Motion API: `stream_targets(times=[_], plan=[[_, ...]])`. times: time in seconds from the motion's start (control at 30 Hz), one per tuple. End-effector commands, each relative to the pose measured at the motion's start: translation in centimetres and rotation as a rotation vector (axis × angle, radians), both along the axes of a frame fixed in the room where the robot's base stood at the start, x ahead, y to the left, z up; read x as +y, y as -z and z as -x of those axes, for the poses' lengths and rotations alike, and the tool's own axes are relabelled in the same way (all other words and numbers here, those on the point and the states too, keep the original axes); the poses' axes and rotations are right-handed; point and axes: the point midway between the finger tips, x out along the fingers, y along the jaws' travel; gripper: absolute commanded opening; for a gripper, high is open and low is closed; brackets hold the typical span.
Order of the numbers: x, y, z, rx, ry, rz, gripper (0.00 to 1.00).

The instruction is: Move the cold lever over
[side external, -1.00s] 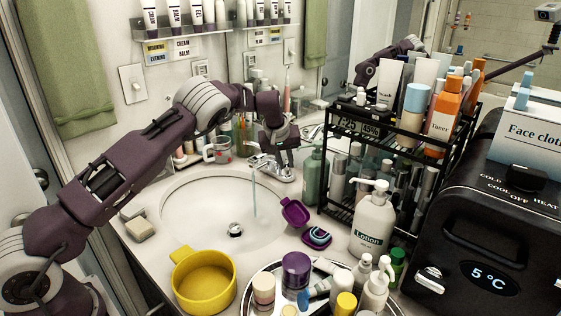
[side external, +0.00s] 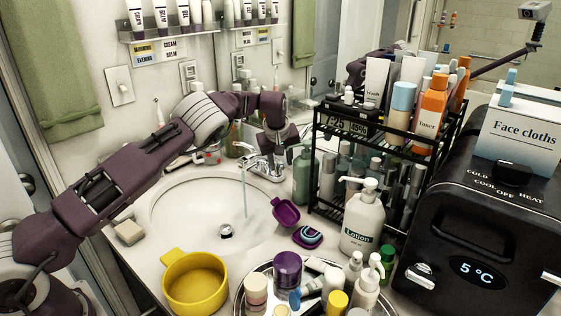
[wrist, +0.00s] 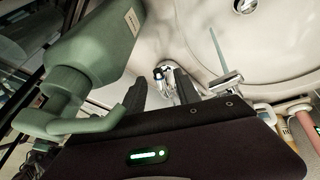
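The chrome faucet (side external: 262,168) stands at the back right of the sink, with a thin stream of water (side external: 244,195) running from its spout into the basin. My gripper (side external: 274,150) is low over the right side of the faucet. In the wrist view my gripper (wrist: 160,88) is open, its two dark fingers apart. A chrome lever (wrist: 170,82) shows between and just beyond the fingertips; I cannot tell whether they touch it. The spout (wrist: 225,79) is to the right there. No hot or cold mark is readable on the faucet.
A green pump bottle (side external: 303,175) stands close right of the faucet, and it looms large at left in the wrist view (wrist: 95,45). A black rack (side external: 335,135) of bottles is farther right. The sink basin (side external: 180,215) is clear in front.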

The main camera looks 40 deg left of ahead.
Motion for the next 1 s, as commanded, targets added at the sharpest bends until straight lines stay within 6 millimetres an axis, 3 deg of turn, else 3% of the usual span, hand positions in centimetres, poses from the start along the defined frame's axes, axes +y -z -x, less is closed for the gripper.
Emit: stream_targets(times=[0.4,0.7,0.77,0.9,1.0], plan=[[-1.5,-5.9,2.3,-0.001,0.000,0.000,0.39],[-1.6,-6.4,2.5,0.000,0.000,0.000,0.39],[-1.2,-6.4,2.7,-0.001,-0.003,0.006,0.27],[3.5,-6.4,5.1,-0.040,-0.012,0.098,0.00],[5.3,-7.4,7.7,-0.103,0.043,0.138,0.00]])
